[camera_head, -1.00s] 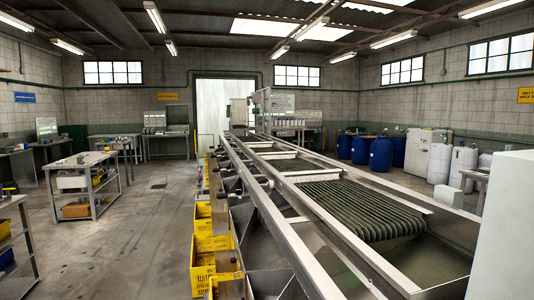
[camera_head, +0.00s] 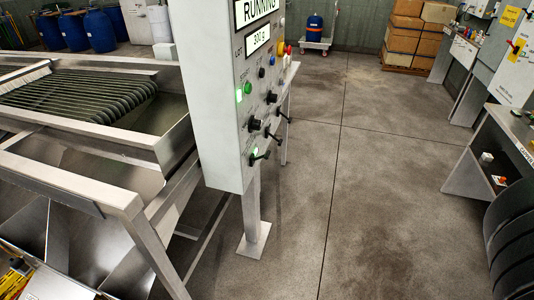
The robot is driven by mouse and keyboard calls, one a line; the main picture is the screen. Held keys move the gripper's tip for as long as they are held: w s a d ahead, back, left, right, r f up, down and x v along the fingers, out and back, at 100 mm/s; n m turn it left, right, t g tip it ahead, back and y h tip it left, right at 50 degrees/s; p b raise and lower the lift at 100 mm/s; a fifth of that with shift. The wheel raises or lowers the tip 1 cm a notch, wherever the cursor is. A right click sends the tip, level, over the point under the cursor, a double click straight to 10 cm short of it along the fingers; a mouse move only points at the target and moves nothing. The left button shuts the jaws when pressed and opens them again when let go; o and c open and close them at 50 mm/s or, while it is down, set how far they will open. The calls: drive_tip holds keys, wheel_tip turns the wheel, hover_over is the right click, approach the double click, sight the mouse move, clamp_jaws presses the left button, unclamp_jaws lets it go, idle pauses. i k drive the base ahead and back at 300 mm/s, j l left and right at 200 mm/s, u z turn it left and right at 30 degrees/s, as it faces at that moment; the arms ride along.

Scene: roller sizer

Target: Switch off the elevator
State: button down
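A pale grey control box (camera_head: 215,100) stands on a metal post in the middle of the head view, seen at an angle. Its upper display (camera_head: 257,10) reads RUNNING and a smaller display (camera_head: 258,39) reads 300 g. Below are a green button (camera_head: 248,88), a lit green lamp (camera_head: 239,96) and black knobs (camera_head: 255,124). Two black levers stick out low on the face, an upper one (camera_head: 273,135) and a lowest one (camera_head: 260,158) with a green glow beside it. The small labels are unreadable, so I cannot tell which control is the elevator's. My gripper is not in view.
The sizer's metal frame (camera_head: 105,190) and rollers (camera_head: 75,98) fill the left. Open concrete floor (camera_head: 370,170) lies right of the box. A dark ribbed object (camera_head: 512,232) and a bench (camera_head: 465,175) stand at the right. Stacked boxes (camera_head: 405,35) are at the back.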

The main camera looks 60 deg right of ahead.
sight(266, 156)
drive_tip(key=i+j+z, duration=0.2)
drive_tip(key=j, duration=0.15)
drive_tip(key=i+j+z, duration=0.2)
drive_tip(key=j, duration=0.15)
drive_tip(key=i+j+z, duration=0.2)
drive_tip(key=j, duration=0.2)
drive_tip(key=j+z, duration=0.2)
drive_tip(key=j, duration=0.25)
drive_tip(key=i+j+z, duration=0.15)
drive_tip(key=j, duration=0.3)
